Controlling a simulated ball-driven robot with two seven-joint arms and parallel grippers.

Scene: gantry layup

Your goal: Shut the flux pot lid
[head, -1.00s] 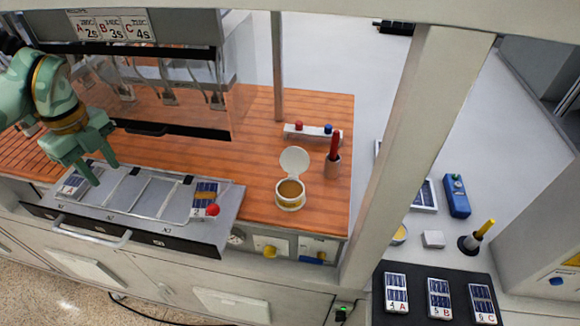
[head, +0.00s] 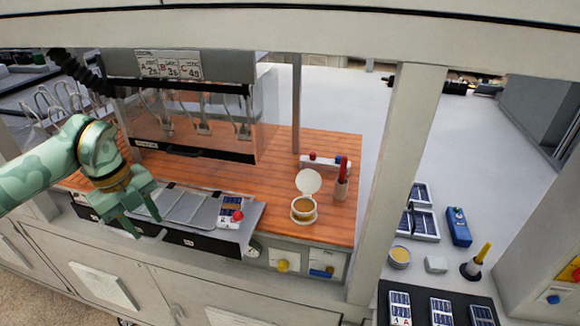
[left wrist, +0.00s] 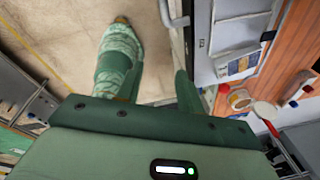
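The flux pot (head: 304,209) is a small cream pot with amber contents, near the front right of the wooden worktop. Its round pale lid (head: 308,181) stands open, tilted up at the pot's back rim. The pot (left wrist: 239,100) and lid (left wrist: 266,109) also show at the right of the left wrist view. My left gripper (head: 148,229) is green, with its fingers apart and nothing seen between them. It is well left of the pot, in front of the tray's left part. My right gripper is not in view.
A metal tray (head: 190,208) with a red knob (head: 237,216) lies left of the pot. A red-handled tool (head: 342,172) stands in a holder right of it, and a small rack (head: 325,161) behind. A pale post (head: 405,170) rises farther right.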

